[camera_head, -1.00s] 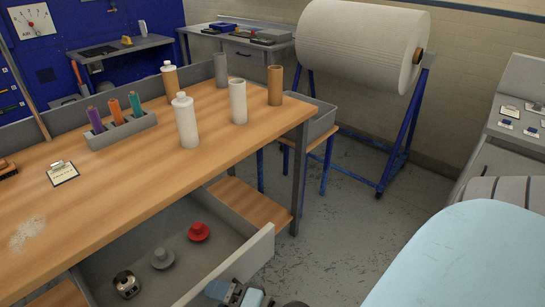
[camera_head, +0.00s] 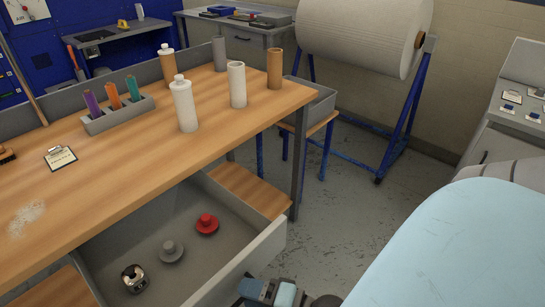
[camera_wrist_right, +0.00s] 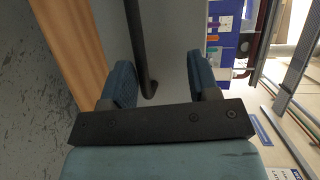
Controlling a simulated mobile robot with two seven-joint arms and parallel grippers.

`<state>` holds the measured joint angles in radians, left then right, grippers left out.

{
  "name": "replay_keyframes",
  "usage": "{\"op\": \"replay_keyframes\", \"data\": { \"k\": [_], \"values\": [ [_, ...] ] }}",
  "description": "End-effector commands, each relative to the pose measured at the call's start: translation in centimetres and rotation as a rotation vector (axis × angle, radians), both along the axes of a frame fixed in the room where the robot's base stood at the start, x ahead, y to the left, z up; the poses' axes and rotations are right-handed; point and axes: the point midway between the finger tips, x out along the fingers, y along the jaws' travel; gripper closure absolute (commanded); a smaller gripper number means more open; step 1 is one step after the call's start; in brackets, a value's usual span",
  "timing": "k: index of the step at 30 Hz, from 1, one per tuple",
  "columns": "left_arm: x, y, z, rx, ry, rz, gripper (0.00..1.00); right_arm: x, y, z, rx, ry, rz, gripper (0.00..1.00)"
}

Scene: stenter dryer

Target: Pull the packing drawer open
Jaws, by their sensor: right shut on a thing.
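The grey packing drawer (camera_head: 245,262) stands well out from under the wooden workbench (camera_head: 130,165) in the head view, its inside exposed. It holds a red knobbed piece (camera_head: 206,225), a grey knobbed piece (camera_head: 171,251) and a shiny metal ring-shaped part (camera_head: 134,278). My right gripper (camera_head: 270,291) is at the outer side of the drawer front, low in the head view. My left gripper is out of view.
Bottles, tubes and a grey holder (camera_head: 118,115) with coloured spools stand on the bench. A bench leg (camera_head: 299,178) is just beyond the drawer's right end. A large white roll (camera_head: 365,35) on a blue stand is behind. Grey floor (camera_head: 345,205) right of the drawer is clear.

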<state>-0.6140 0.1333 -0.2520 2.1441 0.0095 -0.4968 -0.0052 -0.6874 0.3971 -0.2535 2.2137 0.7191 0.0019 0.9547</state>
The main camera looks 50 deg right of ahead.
Motion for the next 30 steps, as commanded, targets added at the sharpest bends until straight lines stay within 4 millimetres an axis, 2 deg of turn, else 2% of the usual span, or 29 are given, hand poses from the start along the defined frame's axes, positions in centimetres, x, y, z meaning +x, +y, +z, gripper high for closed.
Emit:
{"op": "replay_keyframes", "data": {
  "k": [1,5,6,18,30],
  "values": [
    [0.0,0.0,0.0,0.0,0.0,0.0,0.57,-0.3,-0.2,0.6,0.001,-0.014,-0.002,0.65],
    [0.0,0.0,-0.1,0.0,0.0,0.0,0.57,-1.1,-0.5,0.5,0.003,-0.013,-0.001,0.72],
    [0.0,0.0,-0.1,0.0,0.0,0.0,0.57,-1.4,-0.6,0.4,0.003,-0.013,-0.001,0.78],
    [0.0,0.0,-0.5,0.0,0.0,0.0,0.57,-3.8,-1.6,-0.4,0.004,-0.003,0.001,0.78],
    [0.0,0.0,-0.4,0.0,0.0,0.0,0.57,-4.2,-1.8,-0.5,0.004,-0.002,0.001,0.78]
  ]
}}
